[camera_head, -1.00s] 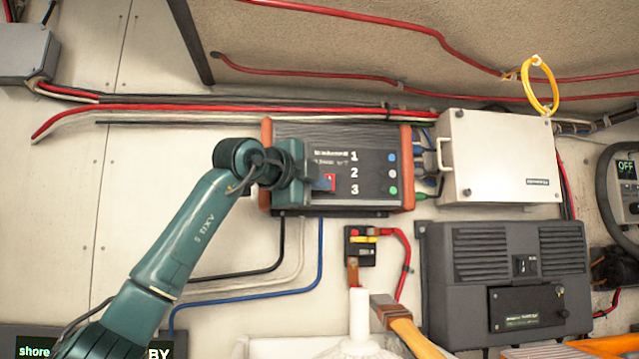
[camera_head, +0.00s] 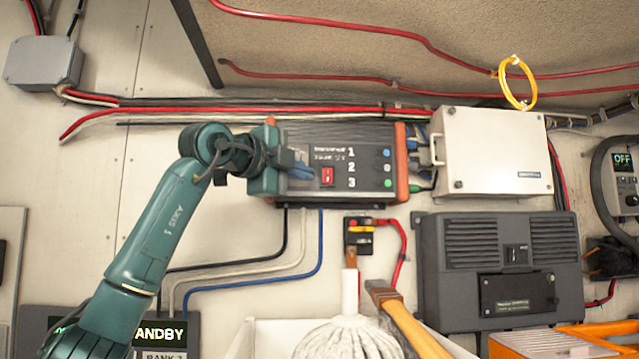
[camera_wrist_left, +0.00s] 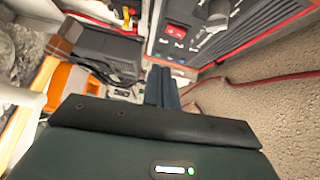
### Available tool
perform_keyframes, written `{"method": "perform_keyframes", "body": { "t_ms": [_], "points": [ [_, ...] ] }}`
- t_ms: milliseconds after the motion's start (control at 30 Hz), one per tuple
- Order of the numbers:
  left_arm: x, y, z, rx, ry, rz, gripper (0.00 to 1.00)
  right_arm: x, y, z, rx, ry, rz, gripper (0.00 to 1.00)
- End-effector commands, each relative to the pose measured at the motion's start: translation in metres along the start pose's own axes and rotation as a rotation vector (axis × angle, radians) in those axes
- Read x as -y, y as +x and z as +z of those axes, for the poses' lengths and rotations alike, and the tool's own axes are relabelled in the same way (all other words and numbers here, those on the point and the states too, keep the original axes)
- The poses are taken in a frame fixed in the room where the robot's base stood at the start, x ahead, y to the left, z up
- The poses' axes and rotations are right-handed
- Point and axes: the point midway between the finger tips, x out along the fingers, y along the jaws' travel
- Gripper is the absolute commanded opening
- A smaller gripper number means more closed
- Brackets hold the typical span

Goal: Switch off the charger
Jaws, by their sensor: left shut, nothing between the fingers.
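A dark wall-mounted box with orange end caps (camera_head: 403,163) and the numbers 1, 2, 3 is in the middle of the head view. Its label is too small to read, so I cannot confirm it is the charger. A red switch (camera_head: 327,177) on its face is uncovered; it also shows in the left wrist view (camera_wrist_left: 177,32). I cannot tell the switch's position. My left gripper (camera_head: 308,173) is shut and empty, in front of the box's left part, just left of the switch. Its closed fingers (camera_wrist_left: 162,87) show in the wrist view. My right gripper is not in view.
A white box (camera_head: 493,153) and dark grey unit (camera_head: 500,265) are to the right. A display at far right reads OFF (camera_head: 622,160); a lower-left panel reads STANDBY (camera_head: 160,333). A mop (camera_head: 349,338) and wooden handle (camera_head: 410,325) stand below. Cables run under the box.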

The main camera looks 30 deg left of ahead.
Motion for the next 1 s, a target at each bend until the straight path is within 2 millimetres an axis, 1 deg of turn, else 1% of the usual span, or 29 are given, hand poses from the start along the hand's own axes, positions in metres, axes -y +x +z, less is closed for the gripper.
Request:
{"method": "perform_keyframes", "body": {
  "t_ms": [33, 100, 200, 300, 433, 1000],
  "points": [
    [-0.004, -0.011, 0.0, 0.0, 0.0, -0.004, 0.0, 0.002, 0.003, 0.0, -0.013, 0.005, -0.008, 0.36],
    [-0.004, -0.023, 0.0, -0.001, 0.0, -0.003, 0.0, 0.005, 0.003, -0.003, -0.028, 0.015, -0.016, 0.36],
    [-0.004, -0.036, -0.001, -0.001, 0.0, -0.002, 0.0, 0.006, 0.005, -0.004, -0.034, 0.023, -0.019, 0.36],
    [-0.004, -0.043, 0.0, -0.001, 0.0, -0.001, 0.0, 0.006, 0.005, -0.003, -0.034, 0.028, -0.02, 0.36],
    [-0.004, -0.047, -0.001, -0.001, 0.0, 0.0, 0.0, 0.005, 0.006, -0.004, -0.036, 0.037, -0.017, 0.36],
    [-0.004, -0.046, -0.001, -0.002, 0.0, 0.0, 0.0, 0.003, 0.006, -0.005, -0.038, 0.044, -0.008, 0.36]
  ]
}}
